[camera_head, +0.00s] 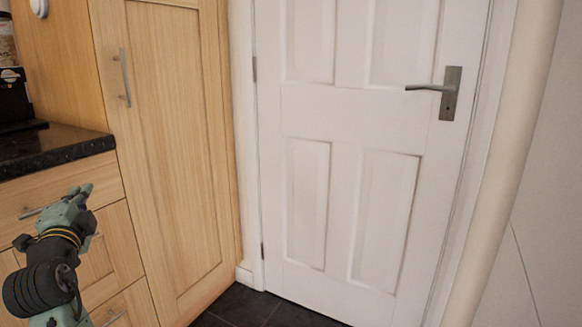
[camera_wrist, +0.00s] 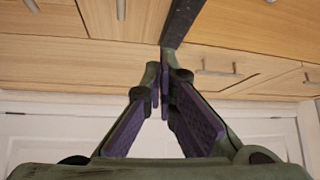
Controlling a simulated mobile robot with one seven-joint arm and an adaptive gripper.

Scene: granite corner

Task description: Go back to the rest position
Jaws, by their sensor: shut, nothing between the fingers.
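My gripper (camera_head: 82,190) is at the lower left of the head view, in front of the wooden drawers below the dark counter. It points up and to the right. In the wrist view my gripper (camera_wrist: 164,75) shows its two green fingers with purple pads, brought together at the tips. Nothing is held between them.
A dark granite counter (camera_head: 50,148) lies just behind my gripper, above wooden drawers (camera_head: 85,247) with metal handles. A tall wooden cupboard (camera_head: 178,150) stands to the right. A closed white door (camera_head: 345,130) with a metal handle (camera_head: 448,94) follows. Dark floor tiles (camera_head: 245,307) show below.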

